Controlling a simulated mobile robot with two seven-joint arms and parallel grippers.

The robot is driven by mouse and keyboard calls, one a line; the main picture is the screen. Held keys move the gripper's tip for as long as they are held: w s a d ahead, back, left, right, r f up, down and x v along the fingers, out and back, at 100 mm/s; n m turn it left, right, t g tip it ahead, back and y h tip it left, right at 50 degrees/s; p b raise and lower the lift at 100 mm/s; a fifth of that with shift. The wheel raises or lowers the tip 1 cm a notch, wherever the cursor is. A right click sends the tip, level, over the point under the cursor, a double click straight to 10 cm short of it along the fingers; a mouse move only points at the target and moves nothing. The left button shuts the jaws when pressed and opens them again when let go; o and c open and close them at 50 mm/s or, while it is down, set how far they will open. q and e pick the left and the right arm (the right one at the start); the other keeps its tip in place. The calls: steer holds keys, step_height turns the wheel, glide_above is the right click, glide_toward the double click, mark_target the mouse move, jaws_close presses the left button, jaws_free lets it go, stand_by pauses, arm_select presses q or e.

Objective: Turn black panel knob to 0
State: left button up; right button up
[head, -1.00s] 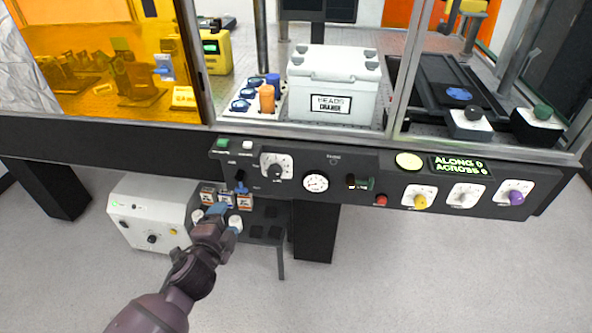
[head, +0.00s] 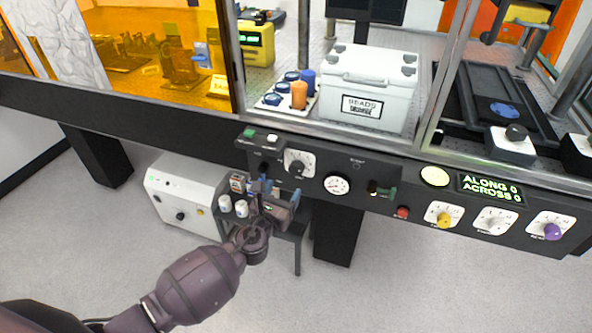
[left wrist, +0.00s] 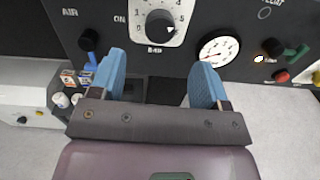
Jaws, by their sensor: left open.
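The black panel knob (head: 297,169) sits on a white numbered dial plate on the dark front panel. In the left wrist view the black knob (left wrist: 159,24) is at the top middle, above the letters BAR. Its small white mark seems to point to the lower right; the exact number is unclear. My left gripper (head: 279,194) is open, below the knob in the head view. In the left wrist view its blue fingers (left wrist: 161,72) stand apart, with the knob beyond and above the gap, untouched. My right gripper is not in view.
A round gauge (head: 337,184) is right of the knob. A blue lever (left wrist: 88,64) hangs to its left. A red button (head: 402,212), yellow knob (head: 443,220) and purple knob (head: 552,231) lie further right. A white box (head: 181,194) and small jars (head: 241,208) stand below.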

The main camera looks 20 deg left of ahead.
mark_target(295, 171)
arm_select(q)
steer(key=w, duration=0.5)
steer(key=w+b, duration=0.1)
steer(key=w, duration=0.2)
steer(key=shift+d+f, duration=0.1)
steer(key=shift+d, duration=0.2)
steer(key=shift+w, duration=0.55)
steer(key=shift+c, duration=0.2)
steer(key=c, duration=0.9)
